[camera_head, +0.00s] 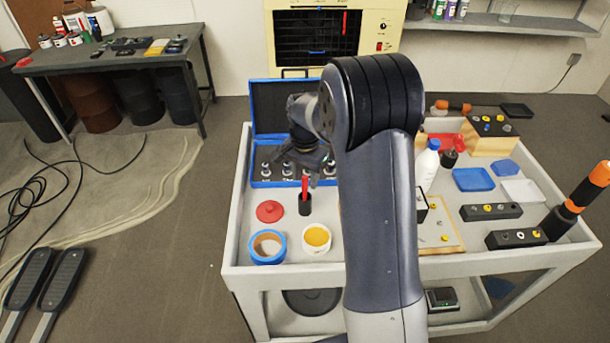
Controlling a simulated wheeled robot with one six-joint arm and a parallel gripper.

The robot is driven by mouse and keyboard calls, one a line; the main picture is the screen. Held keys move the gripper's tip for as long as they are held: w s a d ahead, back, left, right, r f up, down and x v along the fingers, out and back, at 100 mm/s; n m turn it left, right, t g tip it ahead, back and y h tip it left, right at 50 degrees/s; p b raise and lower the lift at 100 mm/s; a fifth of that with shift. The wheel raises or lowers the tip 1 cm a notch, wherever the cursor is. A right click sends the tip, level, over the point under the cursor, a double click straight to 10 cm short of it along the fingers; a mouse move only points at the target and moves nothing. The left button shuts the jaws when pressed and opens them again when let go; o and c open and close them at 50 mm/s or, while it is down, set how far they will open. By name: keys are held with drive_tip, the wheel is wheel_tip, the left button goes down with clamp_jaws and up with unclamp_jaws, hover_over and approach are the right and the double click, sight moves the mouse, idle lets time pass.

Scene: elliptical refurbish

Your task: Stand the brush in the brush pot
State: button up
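A thin red stick, which looks like the brush (305,188), stands upright with its lower end in a small black cup. This cup, which looks like the brush pot (305,206), is on the left part of the white cart top. My gripper (314,172) hangs over the cart, just above and beside the top of the red stick. The gripper is dark and small in this view. I cannot tell whether its fingers touch the stick or how far apart they are. The brush's lower end is hidden inside the cup.
A red lid (270,211), a blue-rimmed jar (267,247) and a yellow-filled white jar (317,237) stand near the pot. An open blue case (284,107) is behind. A white bottle (428,162), blue tray (473,180) and black blocks (490,212) occupy the right.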

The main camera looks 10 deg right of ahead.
drive_tip(key=shift+r, duration=0.1)
wheel_tip(320, 180, up, 11)
drive_tip(key=shift+f+b, duration=0.2)
drive_tip(key=shift+b, duration=0.15)
idle(0.8)
wheel_tip(320, 180, down, 10)
drive_tip(key=shift+f+p, duration=0.25)
drive_tip(key=shift+p, duration=0.15)
drive_tip(key=shift+r+p, duration=0.8)
drive_tip(key=shift+r, duration=0.15)
drive_tip(key=shift+r+p, duration=0.35)
drive_tip(key=shift+r, duration=0.25)
drive_tip(key=shift+f, duration=0.1)
